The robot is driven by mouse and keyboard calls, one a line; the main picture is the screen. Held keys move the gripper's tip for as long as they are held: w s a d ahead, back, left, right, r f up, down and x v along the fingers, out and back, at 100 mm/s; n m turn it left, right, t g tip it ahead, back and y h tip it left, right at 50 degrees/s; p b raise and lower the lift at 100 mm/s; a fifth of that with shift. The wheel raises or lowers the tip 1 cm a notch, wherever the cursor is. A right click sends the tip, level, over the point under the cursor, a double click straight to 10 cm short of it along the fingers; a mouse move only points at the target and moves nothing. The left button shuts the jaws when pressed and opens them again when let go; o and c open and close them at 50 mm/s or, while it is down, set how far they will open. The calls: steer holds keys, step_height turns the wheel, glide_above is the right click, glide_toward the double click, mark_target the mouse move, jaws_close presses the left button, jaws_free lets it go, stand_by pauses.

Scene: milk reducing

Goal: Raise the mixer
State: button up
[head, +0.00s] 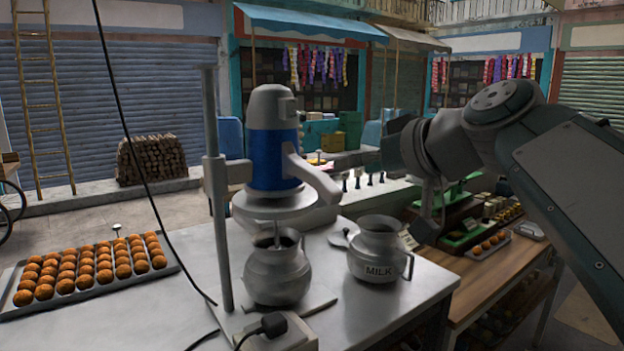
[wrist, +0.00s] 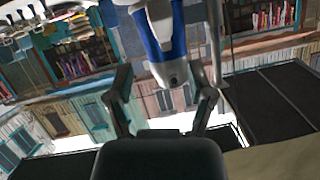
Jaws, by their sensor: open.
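The mixer (head: 272,140) has a blue and grey motor body with a grey handle on its right side. It is on an upright post (head: 217,190), and its shaft reaches down into the mouth of a metal pot (head: 278,278). My gripper (wrist: 160,75) is open and empty, with its two fingers apart in the wrist view. The mixer also shows in the wrist view (wrist: 160,38), upside down and beyond the fingers. In the head view my arm's end is to the right of the mixer and apart from it; the fingers are hard to make out there.
A metal can marked MILK (head: 379,252) stands right of the pot on the white table (head: 375,318). A tray of orange balls (head: 90,270) is at the left. A black plug (head: 272,324) and cable lie in front. A wooden stall (head: 490,275) stands at the right.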

mark_target(323, 175)
steer(key=x, duration=0.9)
steer(key=shift+s+a, duration=0.1)
steer(key=shift+a, duration=0.2)
steer(key=shift+w+a+f, duration=0.15)
steer(key=shift+w+f, duration=0.05)
steer(key=shift+w, duration=0.15)
jaws_close()
